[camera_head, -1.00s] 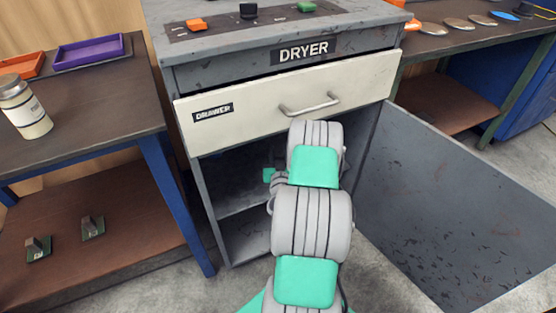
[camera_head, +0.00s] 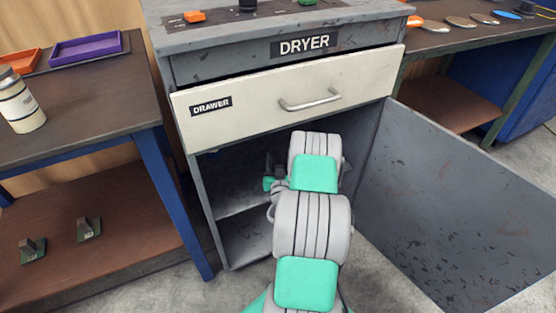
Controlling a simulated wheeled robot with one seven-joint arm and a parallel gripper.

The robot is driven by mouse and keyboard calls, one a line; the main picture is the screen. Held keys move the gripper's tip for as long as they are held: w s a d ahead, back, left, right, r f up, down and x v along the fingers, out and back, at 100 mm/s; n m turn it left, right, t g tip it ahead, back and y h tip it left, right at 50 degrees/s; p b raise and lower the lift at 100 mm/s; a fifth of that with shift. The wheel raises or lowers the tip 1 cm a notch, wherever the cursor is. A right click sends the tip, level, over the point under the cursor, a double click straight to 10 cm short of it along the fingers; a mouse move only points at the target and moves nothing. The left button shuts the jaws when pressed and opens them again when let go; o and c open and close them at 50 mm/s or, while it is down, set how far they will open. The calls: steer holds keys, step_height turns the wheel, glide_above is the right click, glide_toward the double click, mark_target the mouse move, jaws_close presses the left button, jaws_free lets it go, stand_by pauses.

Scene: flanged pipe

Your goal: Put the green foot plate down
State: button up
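My arm reaches into the open lower compartment of the dryer (camera_head: 224,255), below the white drawer. My gripper is mostly hidden behind my own arm links; a small dark part and a teal part show at their left edge, and I cannot tell whether it is open or shut. I cannot make out a foot plate in it. Two dark green plates with grey upright blocks, a left one (camera_head: 32,250) and a right one (camera_head: 88,229), rest on the lower shelf of the left bench, away from my arm.
The closed drawer (camera_head: 365,77) is above my arm. The dryer's open door (camera_head: 450,210) spreads to the right. The left bench (camera_head: 100,115) carries a white jar (camera_head: 20,105), a purple tray (camera_head: 86,48) and an orange tray (camera_head: 18,59). Another bench stands at the back right.

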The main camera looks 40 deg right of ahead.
steer(key=shift+r+p, duration=0.25)
steer(key=shift+p, duration=0.05)
steer(key=shift+s+a+f+b, duration=0.15)
steer(key=shift+s+f+b, duration=0.05)
steer(key=shift+b, duration=0.2)
steer(key=b+v, duration=0.3)
steer(key=v, duration=0.7)
steer(key=shift+r, duration=0.15)
steer(key=shift+v, duration=0.75)
